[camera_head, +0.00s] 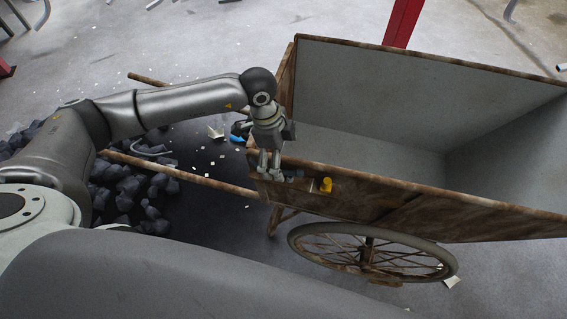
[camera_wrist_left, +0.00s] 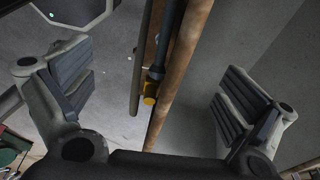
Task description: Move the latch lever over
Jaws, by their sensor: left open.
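The latch lever is a dark grey bar with a yellow end (camera_head: 326,185) on the near left wall of a rusty cart (camera_head: 430,202). In the left wrist view, the lever's dark bar (camera_wrist_left: 170,45) runs along the wall's brown top edge, and its yellow end (camera_wrist_left: 150,92) lies between my spread fingers. My left gripper (camera_head: 268,172) is open and empty at the cart's left corner, over the lever's left part and partly hiding it. It also shows in the left wrist view (camera_wrist_left: 158,92) with its ribbed pads wide apart. My right gripper is out of view.
The cart's tray is empty. A spoked wheel (camera_head: 370,252) stands below its near side. Two rusty handles (camera_head: 185,174) reach left over dark rubble (camera_head: 125,190). A red post (camera_head: 402,22) stands behind the cart.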

